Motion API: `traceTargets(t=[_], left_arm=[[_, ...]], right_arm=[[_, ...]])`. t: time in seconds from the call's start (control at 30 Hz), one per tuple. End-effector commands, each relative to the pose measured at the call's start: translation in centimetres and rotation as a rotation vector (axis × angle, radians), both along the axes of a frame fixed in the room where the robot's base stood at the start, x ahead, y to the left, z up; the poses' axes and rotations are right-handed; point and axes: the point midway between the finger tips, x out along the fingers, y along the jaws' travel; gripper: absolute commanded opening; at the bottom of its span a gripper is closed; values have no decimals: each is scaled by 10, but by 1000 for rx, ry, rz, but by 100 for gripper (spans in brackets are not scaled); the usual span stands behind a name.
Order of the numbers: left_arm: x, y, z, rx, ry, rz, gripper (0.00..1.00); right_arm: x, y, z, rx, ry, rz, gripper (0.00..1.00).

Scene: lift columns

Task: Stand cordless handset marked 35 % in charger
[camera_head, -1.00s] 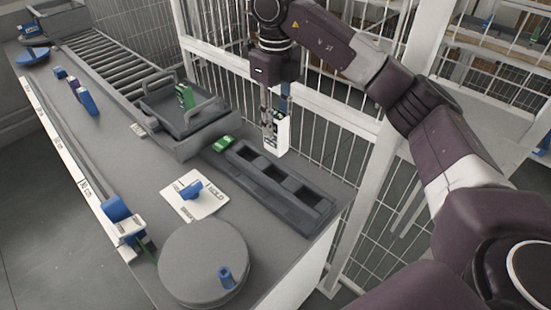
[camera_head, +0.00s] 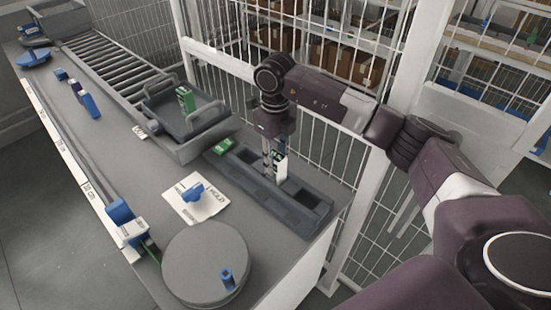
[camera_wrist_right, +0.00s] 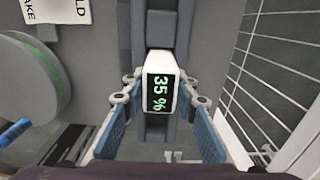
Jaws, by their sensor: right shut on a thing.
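The white cordless handset (camera_head: 281,170) shows a green "35 %" on its dark screen in the right wrist view (camera_wrist_right: 160,92). My right gripper (camera_head: 268,172) is shut on it, with a blue-padded finger on each side in the wrist view. The handset is upright at the middle of the dark charger (camera_head: 250,190), a long block with several square slots. Its lower end is hidden by the gripper and the charger, so I cannot tell how deep it sits in a slot. My left gripper is not in view.
A green-topped item (camera_head: 222,146) lies at the charger's far end. A grey tray (camera_head: 205,128) holds another green-faced item (camera_head: 185,98). A wire fence stands behind.

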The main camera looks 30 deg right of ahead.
Motion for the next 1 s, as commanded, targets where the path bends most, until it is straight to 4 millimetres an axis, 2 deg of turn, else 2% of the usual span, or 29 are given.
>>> traceTargets(t=[0.23, 0.27, 0.4, 0.77, 0.87, 1.0], left_arm=[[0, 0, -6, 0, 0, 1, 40], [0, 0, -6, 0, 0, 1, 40], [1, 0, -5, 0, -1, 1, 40], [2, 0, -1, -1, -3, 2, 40], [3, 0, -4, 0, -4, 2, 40], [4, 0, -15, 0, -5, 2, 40]], right_arm=[[0, 0, -6, 1, -1, 0, 0], [0, 0, -6, 1, 0, 0, 28], [0, 0, -5, 1, 0, 0, 43], [0, 0, -1, 1, 0, 0, 44], [1, 0, 6, 1, -4, 1, 44], [2, 0, 34, 2, -7, 1, 44]])
